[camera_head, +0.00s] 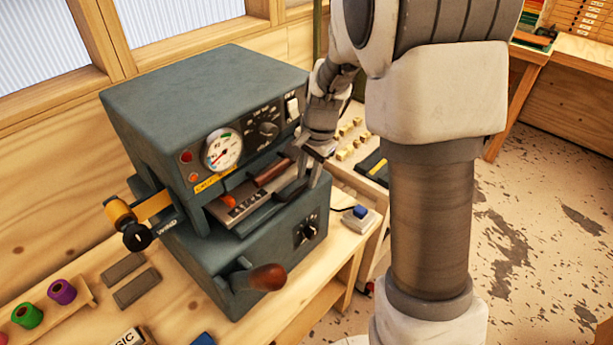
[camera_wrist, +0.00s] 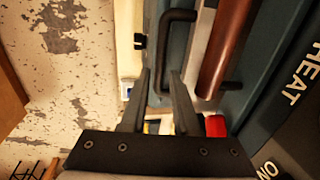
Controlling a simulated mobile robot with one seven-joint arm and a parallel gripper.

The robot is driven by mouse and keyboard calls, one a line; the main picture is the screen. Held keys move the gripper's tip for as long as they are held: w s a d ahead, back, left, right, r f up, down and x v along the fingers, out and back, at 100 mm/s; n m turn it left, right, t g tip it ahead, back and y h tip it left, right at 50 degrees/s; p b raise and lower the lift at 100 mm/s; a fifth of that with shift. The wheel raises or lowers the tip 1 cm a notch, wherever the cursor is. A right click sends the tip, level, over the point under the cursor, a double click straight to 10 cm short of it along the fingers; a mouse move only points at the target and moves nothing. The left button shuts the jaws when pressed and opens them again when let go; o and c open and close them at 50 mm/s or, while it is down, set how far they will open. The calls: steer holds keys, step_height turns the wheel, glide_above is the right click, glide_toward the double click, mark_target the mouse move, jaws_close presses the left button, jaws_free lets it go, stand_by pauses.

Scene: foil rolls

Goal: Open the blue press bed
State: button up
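The blue-grey press (camera_head: 200,90) stands on the wooden bench. Its bed (camera_head: 258,203) is a narrow slab in the gap between the upper housing and the lower body, with a brown roller (camera_head: 272,172) above it. A black bar handle (camera_head: 290,192) is on the bed's front side; in the wrist view the handle (camera_wrist: 166,45) runs up from between my fingers. My gripper (camera_head: 313,165) is at the right end of the handle. In the wrist view my gripper (camera_wrist: 160,75) is open, with the handle between or just beyond the fingertips; contact cannot be told.
A gauge (camera_head: 222,150) and knobs are on the press front. A brown-knobbed crank (camera_head: 266,277) juts out below. A blue button box (camera_head: 359,218) is right of the press. Coloured spools (camera_head: 62,291) are at the left. Floor is free at the right.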

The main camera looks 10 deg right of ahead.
steer(key=shift+w+f, duration=0.1)
steer(key=shift+f, duration=0.65)
jaws_close()
stand_by(0.9)
